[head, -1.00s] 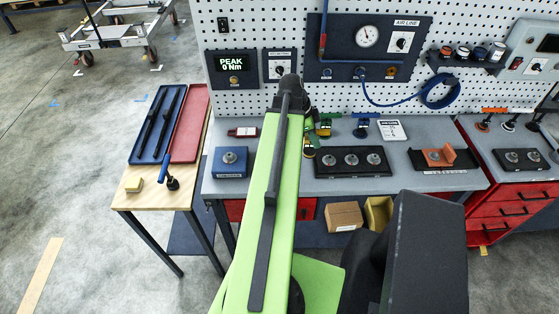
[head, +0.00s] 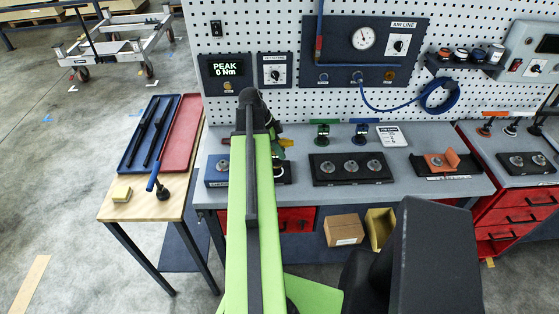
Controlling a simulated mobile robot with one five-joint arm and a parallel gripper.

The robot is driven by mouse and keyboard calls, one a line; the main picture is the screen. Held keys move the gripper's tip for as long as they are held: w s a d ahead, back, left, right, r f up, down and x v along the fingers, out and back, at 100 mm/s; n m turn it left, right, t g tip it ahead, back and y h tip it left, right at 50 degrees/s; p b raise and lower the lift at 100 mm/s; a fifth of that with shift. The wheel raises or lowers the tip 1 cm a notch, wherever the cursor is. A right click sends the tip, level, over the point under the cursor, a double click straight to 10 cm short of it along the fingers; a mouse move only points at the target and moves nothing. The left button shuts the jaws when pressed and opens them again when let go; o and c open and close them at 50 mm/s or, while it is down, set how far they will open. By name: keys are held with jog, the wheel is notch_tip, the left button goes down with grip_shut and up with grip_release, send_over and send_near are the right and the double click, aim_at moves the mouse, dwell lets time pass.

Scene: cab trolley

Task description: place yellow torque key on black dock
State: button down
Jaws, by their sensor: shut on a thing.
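My gripper (head: 279,147) is mostly hidden behind my green arm, over the left part of the grey bench. It is shut on the yellow torque key (head: 287,143), of which only a small yellow part shows to the right of the arm. A black dock (head: 284,179) shows just below it on the bench, partly covered by the arm, with a metal fitting on top. The key appears above this dock; whether they touch cannot be told.
A blue dock (head: 216,181) stands left of my arm. A black block with several metal posts (head: 350,180) is to the right. Green (head: 321,132) and blue (head: 361,134) tools stand behind it. A wooden side table (head: 150,206) holds trays and a blue-handled tool (head: 153,176).

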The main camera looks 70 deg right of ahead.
notch_tip(320, 180, down, 4)
jog(key=b, duration=0.2)
jog(key=shift+r+b, duration=0.15)
jog(key=shift+b, duration=0.15)
jog(key=shift+r, duration=0.2)
jog(key=shift+f, duration=0.15)
jog(key=c, duration=1.3)
grip_release()
jog(key=shift+o, duration=0.2)
jog(key=shift+r+p, duration=0.5)
jog(key=shift+p, duration=0.05)
jog(key=p+v, duration=1)
jog(key=v, duration=0.1)
jog(key=shift+w+r+p, duration=0.2)
jog(key=shift+r+p, duration=0.05)
jog(key=shift+p, duration=0.1)
jog(key=shift+f, duration=0.1)
